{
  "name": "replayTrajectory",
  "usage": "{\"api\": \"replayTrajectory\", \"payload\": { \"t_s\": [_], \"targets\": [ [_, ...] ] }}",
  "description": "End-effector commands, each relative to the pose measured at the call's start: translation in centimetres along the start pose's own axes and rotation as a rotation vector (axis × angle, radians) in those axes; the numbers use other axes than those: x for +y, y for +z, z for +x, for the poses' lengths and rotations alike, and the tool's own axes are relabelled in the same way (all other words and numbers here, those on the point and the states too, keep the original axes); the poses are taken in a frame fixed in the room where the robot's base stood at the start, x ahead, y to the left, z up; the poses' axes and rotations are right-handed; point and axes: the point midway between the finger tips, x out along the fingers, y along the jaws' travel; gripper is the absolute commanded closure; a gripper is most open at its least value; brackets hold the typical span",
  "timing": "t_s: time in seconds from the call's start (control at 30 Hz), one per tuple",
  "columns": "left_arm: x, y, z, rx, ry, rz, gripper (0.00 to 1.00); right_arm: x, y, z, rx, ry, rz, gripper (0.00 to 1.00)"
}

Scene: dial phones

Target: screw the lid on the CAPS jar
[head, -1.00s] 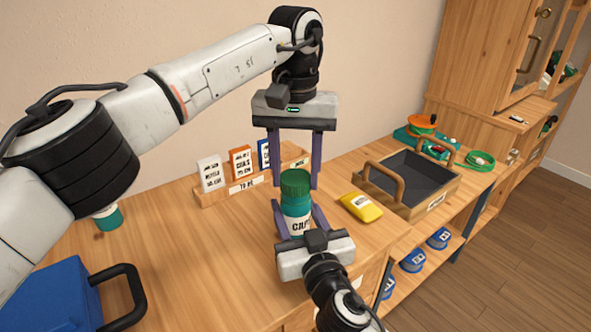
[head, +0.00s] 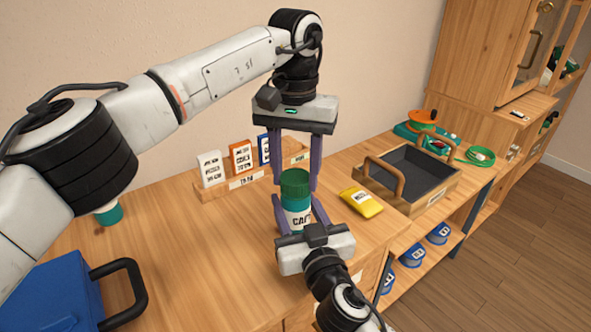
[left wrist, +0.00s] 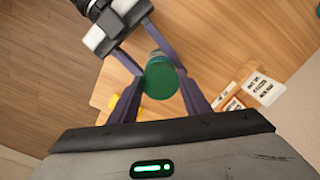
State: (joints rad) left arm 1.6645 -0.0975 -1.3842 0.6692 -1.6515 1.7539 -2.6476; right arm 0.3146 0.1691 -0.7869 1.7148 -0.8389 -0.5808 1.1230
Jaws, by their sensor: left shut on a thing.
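The CAPS jar (head: 298,218), teal with a white label partly hidden by fingers, stands upright near the table's front edge. Its dark green ribbed lid (head: 294,181) sits on top, and shows from above in the left wrist view (left wrist: 160,80). I cannot tell how tightly it is seated. My left gripper (head: 296,186) points straight down from above, its purple fingers shut on the lid from both sides. My right gripper (head: 298,217) reaches in from the front, low down, its fingers on either side of the jar body, closed on it.
A yellow packet (head: 361,203) lies right of the jar, before a dark wooden-handled tray (head: 412,177). A rack (head: 242,183) with small boxes stands behind. A blue case (head: 55,295) is front left. A teal thing (head: 109,214) is partly hidden by my left arm.

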Motion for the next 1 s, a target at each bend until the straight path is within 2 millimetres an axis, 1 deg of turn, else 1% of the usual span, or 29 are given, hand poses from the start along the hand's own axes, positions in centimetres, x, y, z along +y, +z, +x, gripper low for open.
{"api": "replayTrajectory", "payload": {
  "t_s": [0.03, 0.13, 0.4, 0.43, 0.53, 0.83, 0.93, 1.0],
  "targets": [
    [-0.1, 0.0, -0.1, 0.002, 0.0, 0.055, 0.77, 0.0, 0.1, 0.0, -0.002, 0.0, 0.0, 1.0],
    [-0.1, 0.0, -0.1, 0.002, -0.001, 0.13, 0.77, 0.0, 0.1, 0.0, -0.002, 0.0, 0.0, 1.0],
    [-0.1, 0.0, -0.1, 0.002, -0.001, 0.144, 0.77, 0.0, 0.1, 0.0, -0.002, 0.0, 0.0, 1.0],
    [-0.1, 0.0, -0.1, 0.003, -0.001, 0.144, 0.55, 0.0, 0.1, 0.0, -0.002, 0.0, 0.0, 1.0],
    [-0.1, 0.0, -0.1, 0.002, -0.001, 0.143, 0.38, 0.0, 0.1, 0.0, -0.002, 0.0, 0.0, 1.0],
    [0.0, 0.0, -0.2, 0.002, -0.001, 0.142, 0.38, 0.0, 0.1, 0.0, -0.002, 0.0, 0.0, 1.0],
    [0.0, -0.1, -1.2, 0.004, -0.001, 0.143, 0.38, 0.0, 0.1, 0.0, -0.002, 0.0, 0.0, 1.0],
    [0.0, -0.1, -2.2, 0.004, -0.001, 0.142, 0.38, 0.0, 0.1, 0.0, -0.002, 0.0, 0.0, 1.0]
  ]
}}
